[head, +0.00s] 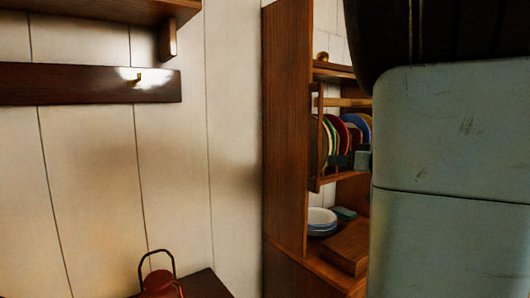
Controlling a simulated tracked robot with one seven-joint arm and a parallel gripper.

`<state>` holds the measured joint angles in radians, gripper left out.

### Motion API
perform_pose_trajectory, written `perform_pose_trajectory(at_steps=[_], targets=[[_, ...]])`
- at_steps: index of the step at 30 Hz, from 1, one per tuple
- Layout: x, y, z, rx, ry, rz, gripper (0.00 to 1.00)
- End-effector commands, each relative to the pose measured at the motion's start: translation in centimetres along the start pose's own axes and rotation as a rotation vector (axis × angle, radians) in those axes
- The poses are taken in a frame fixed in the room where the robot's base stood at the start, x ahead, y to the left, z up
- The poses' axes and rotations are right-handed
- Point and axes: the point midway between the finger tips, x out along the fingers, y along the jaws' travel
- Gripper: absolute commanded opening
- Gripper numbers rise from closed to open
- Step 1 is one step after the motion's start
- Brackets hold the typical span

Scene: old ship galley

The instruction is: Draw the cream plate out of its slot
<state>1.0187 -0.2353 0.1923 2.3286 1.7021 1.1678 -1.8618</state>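Several plates stand on edge in a wooden plate rack (315,150) on the cupboard, seen small in the head view. A pale, cream-looking plate (324,138) is at the left end, partly behind the rack's upright. Green, red (344,135) and blue (362,123) plates stand to its right. What looks like my gripper (341,161), dark with a grey-blue part behind it, is low in front of the plates. It is too small and too hidden by my arm to tell its opening, or whether it touches a plate.
Below the rack are stacked white-and-blue bowls (321,220), a green item (345,213) and a wooden block or board (348,246). A red lantern (160,284) stands at lower left. A dark rail with a brass hook (138,77) is on the panelled wall.

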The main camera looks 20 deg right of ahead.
Motion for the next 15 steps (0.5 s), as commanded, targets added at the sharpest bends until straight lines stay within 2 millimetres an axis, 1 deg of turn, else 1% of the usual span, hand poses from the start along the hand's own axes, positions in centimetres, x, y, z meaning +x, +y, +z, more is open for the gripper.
perform_pose_trajectory(at_steps=[1, 3, 6, 8, 11, 15], targets=[[-0.7, 1.7, -0.7, -0.017, 0.044, 0.031, 0.27], [-1.3, 3.2, -1.5, -0.044, 0.093, 0.064, 0.27], [-2.0, 4.6, -2.3, -0.069, 0.137, 0.096, 0.27], [-2.1, 5.0, -2.5, -0.078, 0.150, 0.106, 0.27], [-1.7, 5.3, -2.7, -0.085, 0.158, 0.110, 0.27], [-0.1, 5.4, -3.0, -0.084, 0.157, 0.109, 0.27]])
